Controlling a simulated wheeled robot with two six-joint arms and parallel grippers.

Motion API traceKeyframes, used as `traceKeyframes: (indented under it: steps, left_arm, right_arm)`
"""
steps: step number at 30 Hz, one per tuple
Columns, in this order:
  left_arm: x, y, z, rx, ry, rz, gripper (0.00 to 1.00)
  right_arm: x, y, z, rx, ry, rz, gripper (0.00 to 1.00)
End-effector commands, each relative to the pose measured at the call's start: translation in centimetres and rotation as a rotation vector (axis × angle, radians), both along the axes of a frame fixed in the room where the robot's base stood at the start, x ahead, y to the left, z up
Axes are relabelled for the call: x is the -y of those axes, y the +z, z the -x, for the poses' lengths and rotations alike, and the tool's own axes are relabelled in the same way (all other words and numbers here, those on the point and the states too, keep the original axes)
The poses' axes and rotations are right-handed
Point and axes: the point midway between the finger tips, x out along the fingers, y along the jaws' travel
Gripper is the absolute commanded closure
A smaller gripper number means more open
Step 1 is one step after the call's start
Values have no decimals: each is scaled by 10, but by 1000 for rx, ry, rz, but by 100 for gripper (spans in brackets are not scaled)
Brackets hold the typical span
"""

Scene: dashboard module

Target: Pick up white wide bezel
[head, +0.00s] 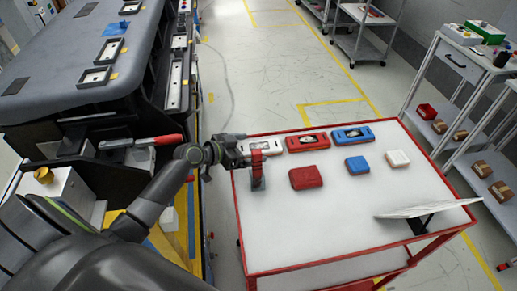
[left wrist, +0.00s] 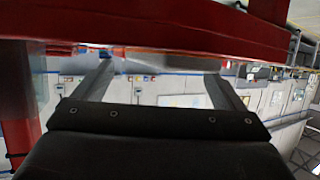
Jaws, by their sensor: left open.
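The white wide bezel (head: 262,147) lies at the far left of the red-rimmed table (head: 330,225), first in the back row. It has a dark opening. My left gripper (head: 244,152) is at its left end and partly covers it. The head view does not show clearly whether they touch. In the left wrist view the two fingers of my left gripper (left wrist: 160,85) stand apart, with no part seen between them. My right gripper is not in view.
A red wide bezel (head: 307,141) and a blue one (head: 352,135) continue the row. Red (head: 306,178), blue (head: 357,165) and white (head: 397,158) smaller parts lie in front. A tilted panel (head: 425,208) stands at right. The table's front is clear. The dashboard (head: 60,75) is at left.

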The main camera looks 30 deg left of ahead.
Motion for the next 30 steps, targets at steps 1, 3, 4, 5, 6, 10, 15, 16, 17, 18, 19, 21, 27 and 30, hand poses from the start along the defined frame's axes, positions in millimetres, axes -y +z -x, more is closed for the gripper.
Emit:
traceKeyframes:
  steps: [1,3,4,5,6,10,15,16,17,18,19,21,27,30]
  left_arm:
    - [5,-5,-8,1,0,3,8]
    - [9,-8,-15,0,0,1,8]
    - [10,-9,-17,1,-1,1,8]
    - [11,-9,-19,1,-1,1,8]
    - [12,-10,-20,1,-1,0,8]
    - [13,-10,-22,1,-1,-3,8]
    - [12,-10,-21,1,-1,-2,15]
    - [12,-10,-21,1,-1,-2,19]
    - [12,-10,-21,1,-1,-2,23]
    - [12,-10,-21,1,-1,-2,28]
    - [12,-10,-21,1,-1,-2,32]
    - [12,-10,-21,1,-1,-2,41]
    - [12,-10,-21,0,-1,-2,67]
    - [12,-10,-21,1,-1,-2,71]
  right_arm:
    - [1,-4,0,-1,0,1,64]
    - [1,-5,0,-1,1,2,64]
    - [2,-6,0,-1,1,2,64]
    - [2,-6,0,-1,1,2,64]
    - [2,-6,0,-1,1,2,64]
    - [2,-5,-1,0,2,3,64]
    - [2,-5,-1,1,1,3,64]
    - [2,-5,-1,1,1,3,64]
    - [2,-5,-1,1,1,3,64]
    - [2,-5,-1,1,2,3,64]
    - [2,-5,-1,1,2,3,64]
    - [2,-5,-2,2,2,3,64]
    - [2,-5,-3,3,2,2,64]
    - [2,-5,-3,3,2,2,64]
